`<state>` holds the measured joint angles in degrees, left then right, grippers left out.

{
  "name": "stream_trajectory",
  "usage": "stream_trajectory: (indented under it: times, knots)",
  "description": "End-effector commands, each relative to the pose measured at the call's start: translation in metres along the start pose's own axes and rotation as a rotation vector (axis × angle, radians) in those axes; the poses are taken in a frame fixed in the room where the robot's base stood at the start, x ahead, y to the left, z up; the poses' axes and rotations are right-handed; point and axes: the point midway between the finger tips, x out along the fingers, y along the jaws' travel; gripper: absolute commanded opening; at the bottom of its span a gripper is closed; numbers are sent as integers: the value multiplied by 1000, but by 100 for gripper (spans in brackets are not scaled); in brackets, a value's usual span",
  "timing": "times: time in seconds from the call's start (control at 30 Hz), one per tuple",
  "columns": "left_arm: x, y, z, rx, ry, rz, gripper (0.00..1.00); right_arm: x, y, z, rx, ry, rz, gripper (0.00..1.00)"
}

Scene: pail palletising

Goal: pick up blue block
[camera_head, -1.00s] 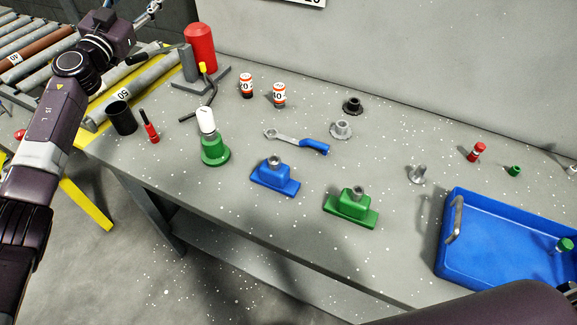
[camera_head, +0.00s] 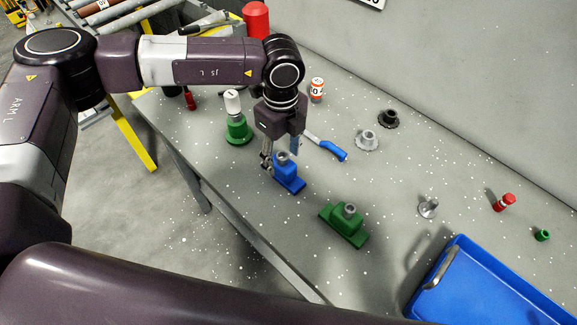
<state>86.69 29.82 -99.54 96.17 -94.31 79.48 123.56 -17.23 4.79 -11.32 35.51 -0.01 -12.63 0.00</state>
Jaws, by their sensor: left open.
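The blue block (camera_head: 290,178) stands on the grey workbench, with a flat blue base and a grey metal boss on top. My left gripper (camera_head: 280,162) points down over it, fingers apart on either side of its upper part. Whether the fingers touch the block cannot be told. The gripper body hides part of the bench behind it. My right gripper is not in view.
A green block (camera_head: 345,224) stands to the right. A green and white bottle-like piece (camera_head: 238,128) stands left. A blue-handled wrench (camera_head: 328,150) lies just behind. A blue tray (camera_head: 470,285) is at lower right, and grey flanged parts (camera_head: 367,141) stand farther back.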

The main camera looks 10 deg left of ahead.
Motion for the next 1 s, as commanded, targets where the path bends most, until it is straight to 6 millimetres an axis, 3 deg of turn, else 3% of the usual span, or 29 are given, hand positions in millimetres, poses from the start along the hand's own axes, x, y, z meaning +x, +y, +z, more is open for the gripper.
stream_trajectory:
  times: [0.17,0.43,0.73,1.0]
  knots:
    - [18,-1,0,0,3,2,52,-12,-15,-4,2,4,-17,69]
    - [57,-4,4,0,5,0,52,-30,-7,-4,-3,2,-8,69]
    - [65,-4,4,1,4,-3,52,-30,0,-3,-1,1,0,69]
    - [65,-4,4,1,5,-3,25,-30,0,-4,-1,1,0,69]
